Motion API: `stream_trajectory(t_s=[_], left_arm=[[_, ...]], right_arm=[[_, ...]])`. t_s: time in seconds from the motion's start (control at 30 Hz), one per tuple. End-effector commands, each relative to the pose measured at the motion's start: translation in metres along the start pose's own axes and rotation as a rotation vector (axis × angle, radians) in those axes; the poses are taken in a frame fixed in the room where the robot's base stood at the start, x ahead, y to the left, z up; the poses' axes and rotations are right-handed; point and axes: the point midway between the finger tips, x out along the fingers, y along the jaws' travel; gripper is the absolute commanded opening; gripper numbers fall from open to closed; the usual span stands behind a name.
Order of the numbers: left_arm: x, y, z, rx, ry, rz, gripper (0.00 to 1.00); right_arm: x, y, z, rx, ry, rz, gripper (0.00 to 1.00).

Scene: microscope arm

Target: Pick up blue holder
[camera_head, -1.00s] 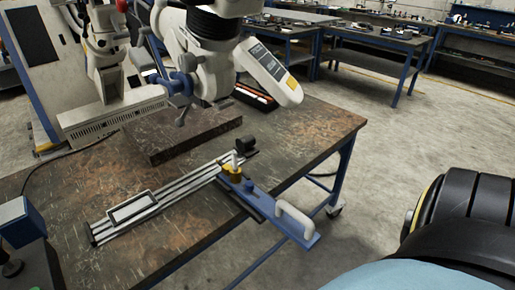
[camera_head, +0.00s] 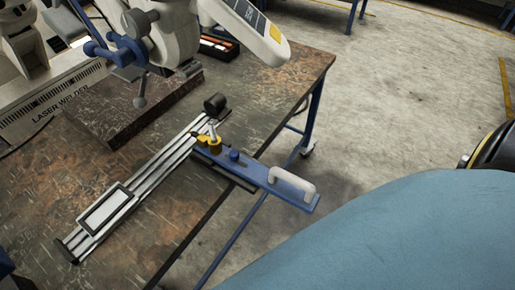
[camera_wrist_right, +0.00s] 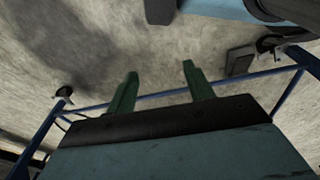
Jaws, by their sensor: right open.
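The blue holder (camera_head: 258,172) is a flat blue bar with a white handle (camera_head: 292,184) at its outer end. It sticks out past the table's edge, and its inner end meets a metal rail assembly (camera_head: 144,184) by a yellow clamp piece (camera_head: 209,145). My right gripper (camera_wrist_right: 160,69) shows in the right wrist view, with its two green fingers apart and nothing between them. The floor and blue table-frame bars are behind it. The holder cannot be made out in that view. My left gripper is not in view.
The worktable (camera_head: 290,72) carries the rail, a dark metal block (camera_head: 125,112) and a white machine with a pale arm (camera_head: 245,25) over the back. A tray (camera_head: 218,46) lies behind.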

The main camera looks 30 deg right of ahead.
Motion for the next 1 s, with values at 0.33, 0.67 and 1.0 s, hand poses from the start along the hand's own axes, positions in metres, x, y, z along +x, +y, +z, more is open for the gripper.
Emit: stream_trajectory(t_s=[0.33, 0.67, 1.0], left_arm=[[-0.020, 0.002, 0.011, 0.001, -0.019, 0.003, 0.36], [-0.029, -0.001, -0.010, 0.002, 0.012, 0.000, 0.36], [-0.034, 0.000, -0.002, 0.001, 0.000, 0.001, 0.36]], right_arm=[[-0.144, 0.027, -0.112, -0.071, 0.060, 0.084, 0.52], [-0.251, 0.046, -0.143, -0.096, 0.079, 0.156, 0.52], [-0.290, 0.064, -0.167, -0.356, -0.028, 0.346, 0.52]])
